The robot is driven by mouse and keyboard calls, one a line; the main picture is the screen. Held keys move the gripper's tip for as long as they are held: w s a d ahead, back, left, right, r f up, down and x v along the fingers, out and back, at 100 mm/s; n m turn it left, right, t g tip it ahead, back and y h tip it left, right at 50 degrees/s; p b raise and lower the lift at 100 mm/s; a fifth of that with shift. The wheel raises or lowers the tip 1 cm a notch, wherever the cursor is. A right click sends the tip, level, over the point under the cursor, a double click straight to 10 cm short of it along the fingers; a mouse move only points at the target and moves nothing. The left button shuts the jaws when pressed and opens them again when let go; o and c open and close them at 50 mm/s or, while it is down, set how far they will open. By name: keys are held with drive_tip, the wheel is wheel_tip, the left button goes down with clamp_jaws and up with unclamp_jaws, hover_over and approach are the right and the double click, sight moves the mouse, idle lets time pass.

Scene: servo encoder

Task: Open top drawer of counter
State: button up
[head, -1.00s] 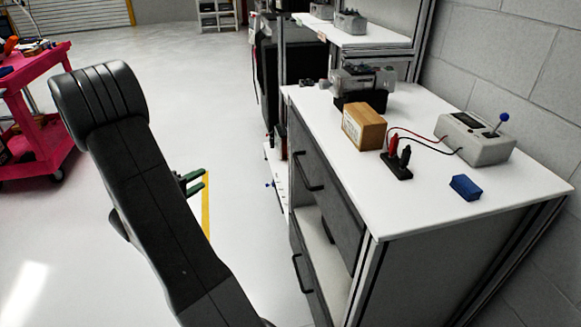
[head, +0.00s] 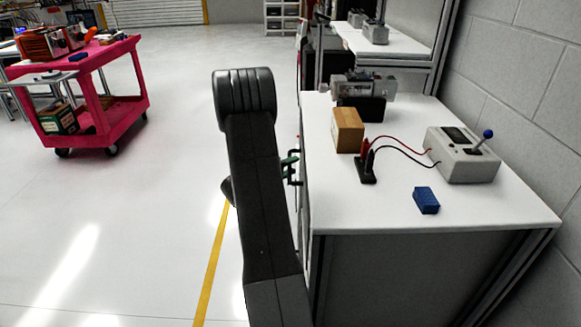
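The counter (head: 400,205) has a white top and grey sides and stands right of my arm. Its drawer front is seen almost edge-on and is mostly hidden behind my arm, so I cannot tell whether the top drawer is shut. A black handle (head: 294,181) sticks out at the counter's left side. My gripper (head: 291,161), with green fingers, shows just past my arm beside this handle. Most of it is hidden. I cannot tell whether it touches the handle or how far its fingers are apart.
On the counter are a brown box (head: 348,130), a black stand with clips (head: 366,168), a grey meter (head: 462,155) and a blue block (head: 426,200). A pink cart (head: 122,120) stands at the left. The floor between is clear.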

drive_tip(key=shift+w, duration=0.1)
clamp_jaws()
drive_tip(key=a+b, duration=0.9)
drive_tip(key=a, duration=2.2)
drive_tip(key=shift+a, duration=0.25)
drive_tip(key=shift+f, duration=0.1)
unclamp_jaws()
